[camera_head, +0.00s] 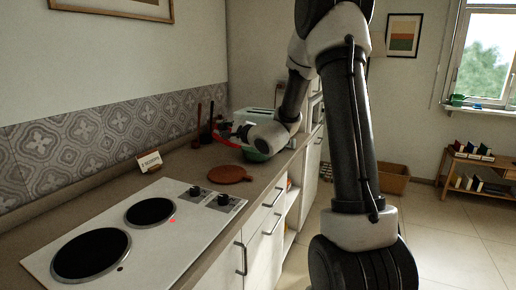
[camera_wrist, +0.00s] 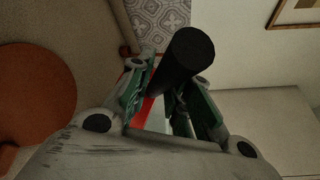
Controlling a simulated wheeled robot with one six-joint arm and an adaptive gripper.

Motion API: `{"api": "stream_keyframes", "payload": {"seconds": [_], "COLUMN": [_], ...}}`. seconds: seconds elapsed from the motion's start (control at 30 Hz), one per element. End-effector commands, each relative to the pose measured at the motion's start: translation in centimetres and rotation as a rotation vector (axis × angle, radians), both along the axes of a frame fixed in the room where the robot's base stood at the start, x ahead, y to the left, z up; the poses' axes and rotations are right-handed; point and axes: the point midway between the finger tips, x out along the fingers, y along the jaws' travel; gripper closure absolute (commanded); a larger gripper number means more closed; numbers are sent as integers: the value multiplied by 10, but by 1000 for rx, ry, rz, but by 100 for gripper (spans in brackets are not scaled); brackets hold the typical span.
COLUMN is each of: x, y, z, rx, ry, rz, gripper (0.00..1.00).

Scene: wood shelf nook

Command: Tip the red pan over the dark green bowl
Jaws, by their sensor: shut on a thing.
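My gripper (camera_wrist: 168,100) is shut on the black handle (camera_wrist: 185,55) of the red pan. Only a strip of red (camera_wrist: 148,108) shows behind the fingers in the wrist view. In the head view the red pan (camera_head: 227,140) shows as a small red piece beside my wrist, above the counter; its tilt and inside cannot be made out. The dark green bowl (camera_head: 256,157) shows as a green edge on the counter below my wrist, which hides most of it.
A pale green toaster (camera_head: 257,117) stands behind my wrist. A round brown board (camera_head: 229,174) lies on the counter in front. A white hob (camera_head: 130,225) fills the near counter, with a small sign (camera_head: 149,161) behind. Dark utensils (camera_head: 211,120) stand by the tiled wall.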

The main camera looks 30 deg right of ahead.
Motion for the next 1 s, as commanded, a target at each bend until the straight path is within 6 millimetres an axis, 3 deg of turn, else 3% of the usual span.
{"api": "stream_keyframes", "payload": {"seconds": [1.0], "x": [-2], "y": [-24], "z": [19], "rx": [138], "ry": [-20], "rz": [0], "gripper": [100]}}
